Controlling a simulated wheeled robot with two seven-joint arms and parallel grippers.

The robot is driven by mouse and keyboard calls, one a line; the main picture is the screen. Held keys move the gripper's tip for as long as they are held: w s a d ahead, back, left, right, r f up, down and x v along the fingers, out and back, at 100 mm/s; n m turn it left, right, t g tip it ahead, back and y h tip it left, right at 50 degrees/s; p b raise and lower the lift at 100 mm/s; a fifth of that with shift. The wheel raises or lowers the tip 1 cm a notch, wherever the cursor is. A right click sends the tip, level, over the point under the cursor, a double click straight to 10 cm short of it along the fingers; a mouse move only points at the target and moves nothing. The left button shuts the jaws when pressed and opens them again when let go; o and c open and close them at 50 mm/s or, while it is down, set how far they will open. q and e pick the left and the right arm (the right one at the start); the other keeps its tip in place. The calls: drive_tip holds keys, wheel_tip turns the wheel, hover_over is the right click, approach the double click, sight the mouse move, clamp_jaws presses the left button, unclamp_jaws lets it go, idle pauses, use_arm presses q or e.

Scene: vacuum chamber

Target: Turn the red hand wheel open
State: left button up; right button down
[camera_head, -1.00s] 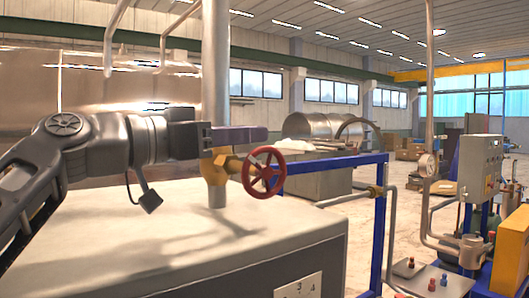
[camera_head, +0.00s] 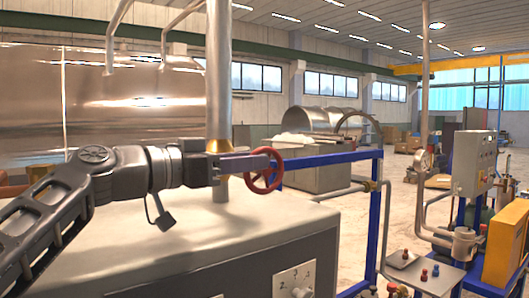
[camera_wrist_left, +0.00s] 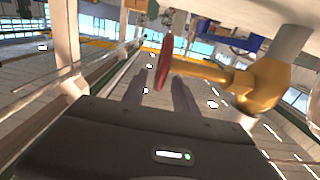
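The red hand wheel (camera_head: 279,171) stands upright on a brass valve (camera_head: 217,146) at the vertical pipe, above the light box top. In the head view my left gripper (camera_head: 266,161) reaches in from the left, its fingers at the wheel's height and covering part of the wheel and valve. In the left wrist view the wheel (camera_wrist_left: 163,62) shows nearly edge-on, with the brass valve body (camera_wrist_left: 268,85) to its right. The two fingers (camera_wrist_left: 160,88) are apart, one on each side of the wheel's line. I cannot tell whether they touch it. My right gripper is not in view.
The vertical pipe (camera_head: 218,75) rises directly behind the gripper. The box top (camera_head: 130,240) lies below the arm. A blue frame (camera_head: 376,220) stands to the right, with a control panel (camera_head: 476,163) farther right. Open floor lies between the box and frame.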

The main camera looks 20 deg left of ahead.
sight(281, 157)
use_arm(q)
drive_tip(key=p+x, duration=0.1)
drive_tip(key=x, duration=0.3)
clamp_jaws()
idle(0.4)
